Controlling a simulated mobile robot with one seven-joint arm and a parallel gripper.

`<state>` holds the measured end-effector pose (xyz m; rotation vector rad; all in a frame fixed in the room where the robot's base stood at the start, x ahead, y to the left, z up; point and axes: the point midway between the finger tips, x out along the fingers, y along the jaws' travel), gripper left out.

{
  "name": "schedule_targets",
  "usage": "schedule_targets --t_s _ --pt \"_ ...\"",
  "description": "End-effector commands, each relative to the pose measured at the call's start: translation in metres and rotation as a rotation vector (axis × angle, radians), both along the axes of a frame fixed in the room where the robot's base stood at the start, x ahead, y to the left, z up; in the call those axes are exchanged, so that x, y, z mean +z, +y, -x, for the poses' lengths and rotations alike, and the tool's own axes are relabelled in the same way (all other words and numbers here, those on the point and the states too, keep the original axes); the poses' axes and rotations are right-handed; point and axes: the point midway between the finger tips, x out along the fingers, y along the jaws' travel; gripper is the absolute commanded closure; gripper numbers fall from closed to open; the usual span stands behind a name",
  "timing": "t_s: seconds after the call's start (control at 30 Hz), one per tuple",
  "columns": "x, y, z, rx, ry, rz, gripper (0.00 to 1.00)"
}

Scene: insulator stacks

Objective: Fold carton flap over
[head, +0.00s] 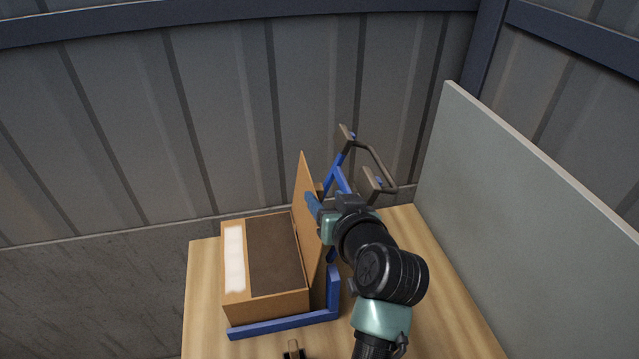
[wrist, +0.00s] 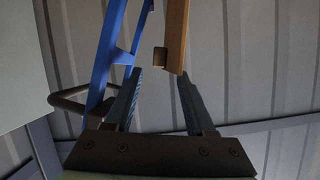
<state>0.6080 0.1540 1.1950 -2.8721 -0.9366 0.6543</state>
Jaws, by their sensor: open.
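A brown carton (head: 265,305) stands open on the wooden table, with a dark inside and a white strip along its left side. Its flap (head: 307,220) stands nearly upright on the right side; its edge also shows in the wrist view (wrist: 177,35). A small brown tab (wrist: 158,55) sits beside the flap there. My gripper (head: 313,206) is at the flap's right face. In the wrist view the open fingers (wrist: 159,74) point at the flap, which ends near the right fingertip. I cannot tell whether they touch it.
A blue fixture (head: 285,326) borders the carton's front and right side. A blue frame with a dark bent handle (head: 378,163) rises behind my gripper. A grey panel (head: 530,220) stands on the right. A small dark clamp (head: 293,350) is at the front.

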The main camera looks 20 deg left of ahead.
Motion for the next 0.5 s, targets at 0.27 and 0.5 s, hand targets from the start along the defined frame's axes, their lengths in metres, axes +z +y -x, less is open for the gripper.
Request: schedule_targets --t_s 0.27,0.5 --pt "-0.014 0.024 -0.031 0.001 0.0 0.001 0.45" --pt "-0.021 0.033 -0.042 -0.001 -0.001 0.001 0.45"
